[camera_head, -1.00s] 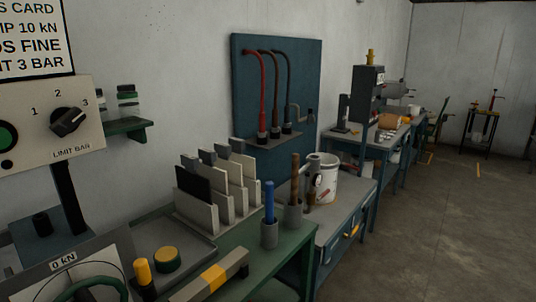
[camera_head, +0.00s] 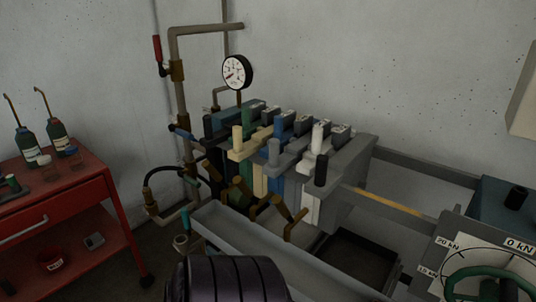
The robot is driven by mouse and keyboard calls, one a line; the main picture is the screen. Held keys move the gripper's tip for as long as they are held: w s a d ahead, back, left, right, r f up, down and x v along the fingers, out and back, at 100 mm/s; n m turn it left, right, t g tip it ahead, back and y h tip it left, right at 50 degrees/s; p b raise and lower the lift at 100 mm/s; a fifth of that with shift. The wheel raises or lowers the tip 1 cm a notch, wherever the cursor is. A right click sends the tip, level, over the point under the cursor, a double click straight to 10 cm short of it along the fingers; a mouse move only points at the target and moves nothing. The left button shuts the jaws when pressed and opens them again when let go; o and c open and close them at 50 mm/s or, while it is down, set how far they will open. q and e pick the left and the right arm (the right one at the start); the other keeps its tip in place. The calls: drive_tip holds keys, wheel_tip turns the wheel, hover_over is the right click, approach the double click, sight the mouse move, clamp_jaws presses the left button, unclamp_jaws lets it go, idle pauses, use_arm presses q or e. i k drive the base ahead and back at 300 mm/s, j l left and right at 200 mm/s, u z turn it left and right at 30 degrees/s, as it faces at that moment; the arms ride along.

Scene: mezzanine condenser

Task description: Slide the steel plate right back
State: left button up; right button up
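A plate press stands against the wall, with a pack of upright plates in cream, green, blue, white and grey. The thick grey plate at the right end of the pack (camera_head: 350,175) looks like the steel plate, though I cannot be sure. It stands upright between two side rails, touching or close against the pack. The rear rail (camera_head: 420,167) and the front rail with a yellow band (camera_head: 395,208) run right from it to a blue block (camera_head: 500,205). Neither of my grippers is in view. A dark ribbed part of mine shows at the bottom.
A grey trough (camera_head: 270,255) and a dark tray (camera_head: 360,262) lie below the pack. A pressure gauge (camera_head: 237,72) and pipes stand behind left. A red cart (camera_head: 55,215) with bottles is at left. A kN dial with a green handwheel (camera_head: 490,275) is at lower right.

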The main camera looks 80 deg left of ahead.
sight(350, 165)
drive_tip(key=u, duration=2)
drive_tip(key=i+j+u, duration=0.15)
drive_tip(key=j, duration=0.15)
drive_tip(key=j+u, duration=0.1)
drive_tip(key=j, duration=0.25)
drive_tip(key=i, duration=0.05)
